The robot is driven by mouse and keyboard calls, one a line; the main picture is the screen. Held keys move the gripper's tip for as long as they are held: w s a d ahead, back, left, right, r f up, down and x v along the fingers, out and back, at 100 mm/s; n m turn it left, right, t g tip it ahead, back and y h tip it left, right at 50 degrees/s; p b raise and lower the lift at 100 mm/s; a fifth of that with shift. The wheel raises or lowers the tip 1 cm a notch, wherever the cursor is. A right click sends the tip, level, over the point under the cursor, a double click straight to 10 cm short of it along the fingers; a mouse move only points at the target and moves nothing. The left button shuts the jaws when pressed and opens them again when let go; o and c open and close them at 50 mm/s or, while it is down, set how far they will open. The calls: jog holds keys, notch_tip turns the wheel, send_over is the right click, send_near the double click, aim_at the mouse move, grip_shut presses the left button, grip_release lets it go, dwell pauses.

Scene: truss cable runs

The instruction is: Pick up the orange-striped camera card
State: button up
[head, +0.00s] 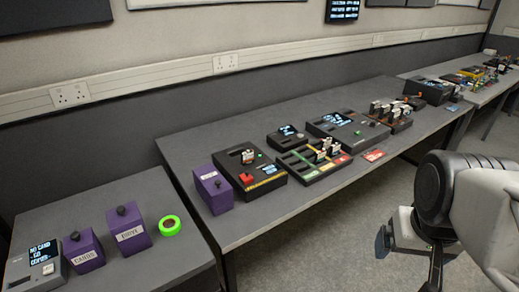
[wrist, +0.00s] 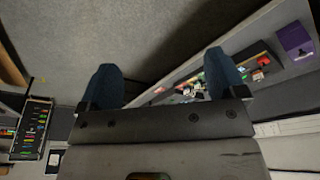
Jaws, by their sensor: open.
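I cannot make out an orange stripe on any card at this size, so the orange-striped camera card is not identified. Several small pale cards (head: 325,150) stand in a black tray with coloured strips (head: 312,172) on the long desk in the head view. More pale cards (head: 376,108) stand in a brown-black rack (head: 398,122) farther along. One card (head: 248,156) stands in a black box with a red block (head: 262,183). My gripper (wrist: 163,78) shows two blue fingers, apart and empty, over bare floor.
A red label (head: 373,155) lies by the front edge. A farther bench (head: 480,85) holds more equipment. Floor between arm and desk is clear.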

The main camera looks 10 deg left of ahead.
jog(key=w+a+r+n+y, duration=0.1)
jog(key=w+a, duration=0.2)
jog(key=w, duration=0.5)
jog(key=w+a+r+n, duration=0.2)
jog(key=w+a, duration=0.1)
jog(key=w, duration=0.5)
jog(key=n+y, duration=0.2)
jog(key=n, duration=0.4)
send_over(247, 153)
jog(key=s+d, duration=0.1)
jog(key=shift+t, duration=0.3)
notch_tip(247, 153, down, 20)
jog(key=shift+s+d+f, duration=0.1)
jog(key=shift+d+f, duration=0.05)
jog(key=shift+x, duration=1.3)
